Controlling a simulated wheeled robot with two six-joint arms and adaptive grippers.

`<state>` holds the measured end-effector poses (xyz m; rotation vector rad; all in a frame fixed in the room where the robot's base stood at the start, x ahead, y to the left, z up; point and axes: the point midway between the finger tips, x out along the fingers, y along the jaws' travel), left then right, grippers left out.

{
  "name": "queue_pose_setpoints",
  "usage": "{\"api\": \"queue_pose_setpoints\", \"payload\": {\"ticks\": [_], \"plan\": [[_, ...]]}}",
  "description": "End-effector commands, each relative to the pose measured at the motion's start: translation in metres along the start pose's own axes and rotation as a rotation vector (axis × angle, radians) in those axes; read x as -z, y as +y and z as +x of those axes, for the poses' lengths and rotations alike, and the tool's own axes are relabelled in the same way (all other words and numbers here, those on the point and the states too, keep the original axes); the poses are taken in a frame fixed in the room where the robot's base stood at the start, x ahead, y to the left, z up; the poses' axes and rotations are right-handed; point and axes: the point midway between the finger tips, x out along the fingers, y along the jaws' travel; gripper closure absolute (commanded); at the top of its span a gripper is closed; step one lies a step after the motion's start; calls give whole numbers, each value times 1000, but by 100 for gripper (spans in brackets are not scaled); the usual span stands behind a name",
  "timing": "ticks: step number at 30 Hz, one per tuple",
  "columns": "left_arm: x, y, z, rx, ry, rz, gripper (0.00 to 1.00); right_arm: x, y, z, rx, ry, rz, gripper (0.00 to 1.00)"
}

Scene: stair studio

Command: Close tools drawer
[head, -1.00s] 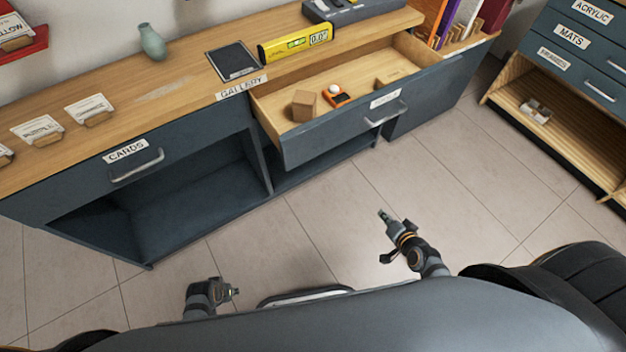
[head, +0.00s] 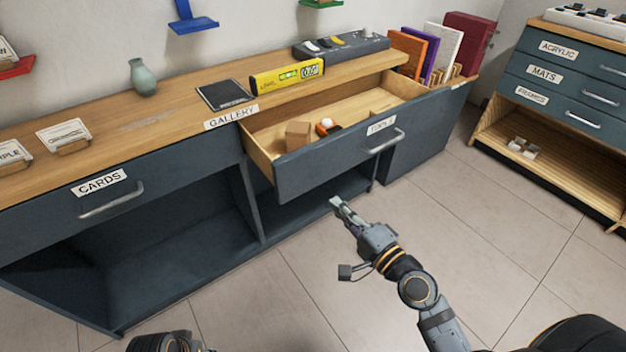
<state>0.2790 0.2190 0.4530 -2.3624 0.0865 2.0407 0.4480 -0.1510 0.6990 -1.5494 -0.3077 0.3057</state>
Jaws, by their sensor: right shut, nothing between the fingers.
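The tools drawer (head: 325,164) is pulled out of the long counter, its dark front labelled TOOLS with a metal handle (head: 386,142) at the right part. Inside it lie a wooden block (head: 297,134) and an orange item with a white ball (head: 327,126). My right gripper (head: 340,204) is shut and empty. It appears below the drawer front in the picture, apart from it, pointing up and left. My left arm shows only partly at the bottom edge, and its fingers are not visible.
A closed CARDS drawer (head: 110,197) is on the left of the counter, above an open shelf. Another cabinet (head: 565,92) is at right. Floor in front is clear.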

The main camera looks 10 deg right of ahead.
Motion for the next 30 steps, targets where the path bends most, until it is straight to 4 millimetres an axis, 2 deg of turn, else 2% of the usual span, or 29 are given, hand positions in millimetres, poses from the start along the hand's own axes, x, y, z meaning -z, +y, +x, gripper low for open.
{"api": "queue_pose_setpoints", "payload": {"ticks": [9, 15, 20, 30], "plan": [[-1, -3, -8, 11, -28, -2, 60, -1, -2, 68, 3, -1, 5, 100], [0, -3, -7, 11, -28, -2, 60, -1, 0, 94, 0, -2, 2, 100], [2, -2, -7, 10, -20, -1, 60, -1, 0, 101, -1, -1, 0, 100], [1, -2, -7, 10, -21, -1, 60, 0, 0, 102, -1, -2, 0, 100]]}}
